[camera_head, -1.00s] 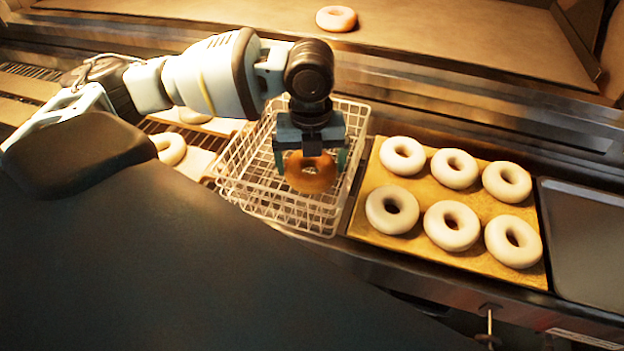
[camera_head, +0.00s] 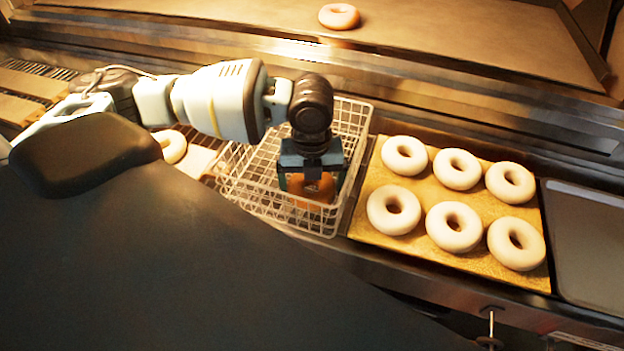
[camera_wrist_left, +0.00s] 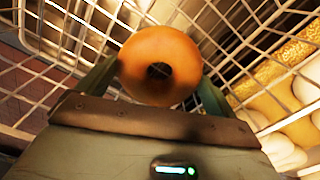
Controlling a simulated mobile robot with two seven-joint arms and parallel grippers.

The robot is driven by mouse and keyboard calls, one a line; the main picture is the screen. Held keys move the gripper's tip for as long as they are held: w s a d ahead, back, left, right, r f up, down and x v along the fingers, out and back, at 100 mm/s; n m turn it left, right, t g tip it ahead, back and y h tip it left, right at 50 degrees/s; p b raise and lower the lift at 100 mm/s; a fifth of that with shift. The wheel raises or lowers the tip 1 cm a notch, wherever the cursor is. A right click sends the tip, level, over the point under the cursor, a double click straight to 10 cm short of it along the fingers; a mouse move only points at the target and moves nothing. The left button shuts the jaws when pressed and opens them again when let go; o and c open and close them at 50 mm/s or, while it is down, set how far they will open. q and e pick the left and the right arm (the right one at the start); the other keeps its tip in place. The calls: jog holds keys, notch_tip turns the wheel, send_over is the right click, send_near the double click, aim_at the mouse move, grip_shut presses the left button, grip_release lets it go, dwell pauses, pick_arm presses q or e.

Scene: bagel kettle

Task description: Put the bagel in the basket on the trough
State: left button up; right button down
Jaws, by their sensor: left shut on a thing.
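A browned bagel (camera_head: 312,189) is between the fingers of my left gripper (camera_head: 311,182), which is shut on it. The gripper points down into the white wire basket (camera_head: 262,194), and the bagel is within the basket's walls in the head view. In the left wrist view the bagel (camera_wrist_left: 160,66) shows its hole, with the wire mesh (camera_wrist_left: 65,65) around and beyond it. I cannot tell whether the bagel touches the basket floor. My right gripper is not in view.
A board (camera_head: 370,237) with several pale bagels stands right of the basket. A dark tray (camera_head: 590,240) lies farther right. One bagel (camera_head: 339,16) lies on the back surface. Another pale bagel (camera_head: 172,146) sits left of the basket.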

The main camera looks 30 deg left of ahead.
pick_arm(q)
jog(key=shift+f, duration=0.1)
jog(key=o, duration=0.7)
notch_tip(320, 180, up, 12)
jog(key=shift+r+p, duration=0.1)
jog(key=shift+p, duration=0.3)
